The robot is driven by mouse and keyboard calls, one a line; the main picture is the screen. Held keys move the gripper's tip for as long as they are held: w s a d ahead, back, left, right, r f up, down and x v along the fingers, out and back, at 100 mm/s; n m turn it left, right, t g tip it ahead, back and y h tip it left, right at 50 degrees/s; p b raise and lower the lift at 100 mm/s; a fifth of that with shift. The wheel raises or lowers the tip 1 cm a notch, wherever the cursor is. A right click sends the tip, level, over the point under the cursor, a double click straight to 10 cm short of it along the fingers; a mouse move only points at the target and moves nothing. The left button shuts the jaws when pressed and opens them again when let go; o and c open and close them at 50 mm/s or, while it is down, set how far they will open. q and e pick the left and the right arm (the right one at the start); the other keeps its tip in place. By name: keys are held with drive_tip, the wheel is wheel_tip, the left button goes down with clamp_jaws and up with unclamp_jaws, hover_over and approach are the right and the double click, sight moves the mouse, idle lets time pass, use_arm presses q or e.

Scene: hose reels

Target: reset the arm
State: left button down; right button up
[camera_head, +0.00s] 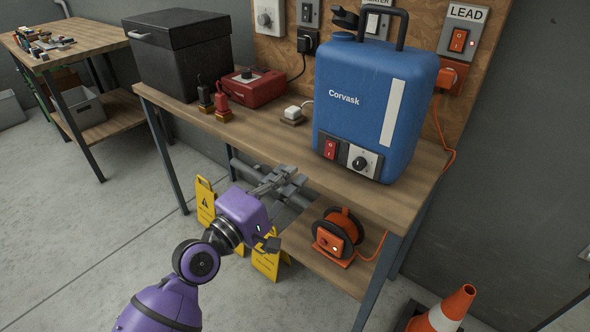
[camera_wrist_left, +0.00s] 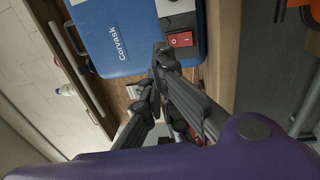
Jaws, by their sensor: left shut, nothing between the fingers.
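My left arm rises from the bottom of the head view in purple. Its grey gripper (camera_head: 284,177) is at the front edge of the wooden workbench (camera_head: 240,133), in front of the blue Corvask unit (camera_head: 368,100). The gripper is shut with nothing between the fingers. In the left wrist view the fingers (camera_wrist_left: 164,58) come together in front of the blue unit (camera_wrist_left: 112,35), close to its red switch (camera_wrist_left: 180,39) in the picture. My right gripper is not in view.
An orange cable reel (camera_head: 338,232) sits on the lower shelf. Yellow floor signs (camera_head: 205,203) stand near my arm, and a traffic cone (camera_head: 446,311) is at the lower right. A black box (camera_head: 180,60) and red device (camera_head: 252,88) stand on the bench.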

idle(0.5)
